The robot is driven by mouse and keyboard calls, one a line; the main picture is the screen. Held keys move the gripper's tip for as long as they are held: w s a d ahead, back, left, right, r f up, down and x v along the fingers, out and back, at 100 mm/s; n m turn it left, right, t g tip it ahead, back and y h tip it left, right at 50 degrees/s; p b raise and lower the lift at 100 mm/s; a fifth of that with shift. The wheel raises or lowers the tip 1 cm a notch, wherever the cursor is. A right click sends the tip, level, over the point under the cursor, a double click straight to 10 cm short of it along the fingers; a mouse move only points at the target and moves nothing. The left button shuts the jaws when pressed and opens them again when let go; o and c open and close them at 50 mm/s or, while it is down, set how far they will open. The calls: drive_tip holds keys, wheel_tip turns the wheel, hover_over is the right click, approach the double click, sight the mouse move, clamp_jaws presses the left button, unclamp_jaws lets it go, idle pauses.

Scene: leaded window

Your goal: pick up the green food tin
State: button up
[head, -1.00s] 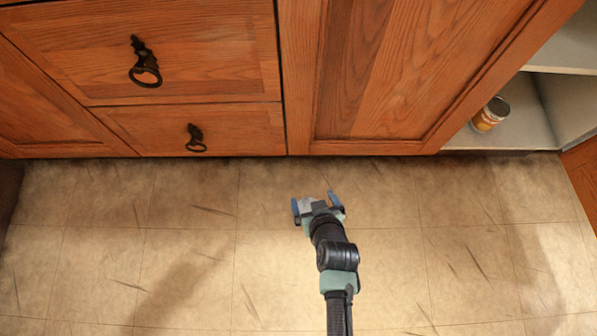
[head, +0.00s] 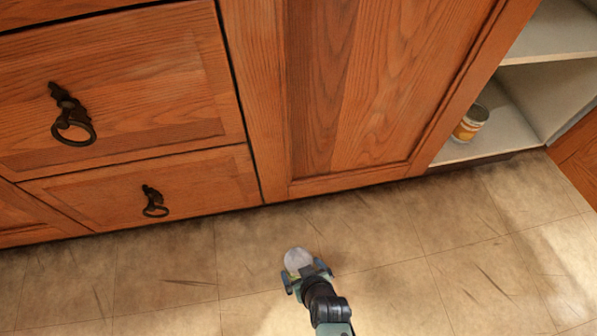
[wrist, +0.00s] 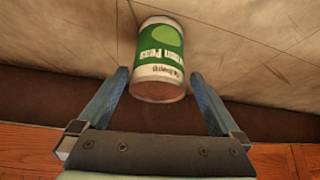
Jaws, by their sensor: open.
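The green food tin (wrist: 162,45), with a green and white label reading "Peas", shows in the wrist view on the pale tiled floor. In the head view its pale round end (head: 297,259) shows just beyond my gripper (head: 305,273). My gripper also shows in the wrist view (wrist: 160,76), with its two blue-grey fingers apart, one on each side of the tin's near end. A gap shows on both sides, so the fingers are not closed on it. Most of the tin's side is hidden in the head view.
Wooden cabinets with a drawer (head: 150,192) and a door (head: 370,85) stand beyond the floor (head: 400,230). An orange-labelled tin (head: 471,122) sits on an open low shelf (head: 500,135) at the right. The floor around my gripper looks clear.

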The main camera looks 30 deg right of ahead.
drive_tip(key=b+x, duration=0.4)
drive_tip(key=shift+s+f, duration=0.1)
drive_tip(key=shift+f, duration=0.2)
drive_tip(key=shift+w+d+f+b, duration=0.1)
drive_tip(key=shift+w+f+b, duration=0.25)
drive_tip(key=shift+b, duration=0.2)
drive_tip(key=shift+r, duration=0.1)
drive_tip(key=shift+r, duration=0.1)
clamp_jaws()
